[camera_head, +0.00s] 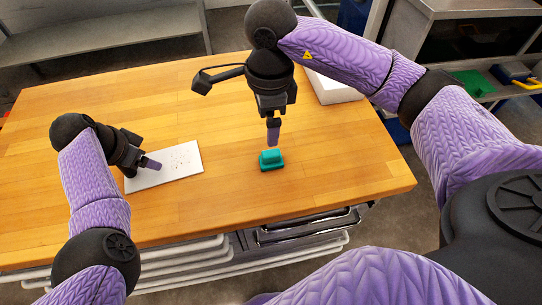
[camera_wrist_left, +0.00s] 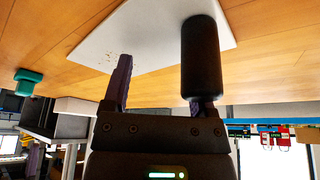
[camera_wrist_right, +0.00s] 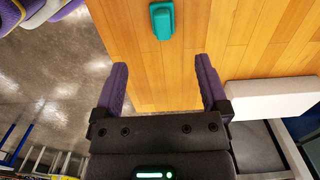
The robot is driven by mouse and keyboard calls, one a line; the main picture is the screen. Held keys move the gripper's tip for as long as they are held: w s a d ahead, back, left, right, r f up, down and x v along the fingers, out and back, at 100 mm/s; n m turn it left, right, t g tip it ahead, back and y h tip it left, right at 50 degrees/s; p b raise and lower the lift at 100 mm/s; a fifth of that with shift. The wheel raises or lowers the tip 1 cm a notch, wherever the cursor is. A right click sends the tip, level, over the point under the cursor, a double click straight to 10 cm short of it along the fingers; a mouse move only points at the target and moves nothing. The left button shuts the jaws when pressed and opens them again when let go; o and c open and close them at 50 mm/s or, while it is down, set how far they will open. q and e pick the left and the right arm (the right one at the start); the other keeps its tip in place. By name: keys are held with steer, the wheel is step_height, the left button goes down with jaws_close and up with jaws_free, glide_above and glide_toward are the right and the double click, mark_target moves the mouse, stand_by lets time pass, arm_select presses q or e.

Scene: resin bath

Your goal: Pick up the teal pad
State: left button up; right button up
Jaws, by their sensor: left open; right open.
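The teal pad (camera_head: 271,159) is a small block with a raised top on a wider base, lying on the wooden table near its front edge. It also shows in the right wrist view (camera_wrist_right: 161,21), beyond the fingertips, and in the left wrist view (camera_wrist_left: 28,82) at the far left. My right gripper (camera_head: 273,132) is open and empty, pointing down just above and behind the pad, apart from it. In its wrist view the fingers (camera_wrist_right: 161,75) are spread wide. My left gripper (camera_head: 150,163) is open, low over a white board (camera_head: 180,168) left of the pad. A dark cylinder (camera_wrist_left: 201,58) stands by its right finger.
The wooden table (camera_head: 100,110) has free room around the pad. A white block (camera_head: 333,88) lies at the table's right back edge. Drawers (camera_head: 305,226) sit under the front edge. A cart with green and blue items (camera_head: 474,82) stands at the right.

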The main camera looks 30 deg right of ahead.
mark_target(271, 152)
steer(key=f, duration=1.1)
steer(key=shift+d+f, duration=0.35)
jaws_close()
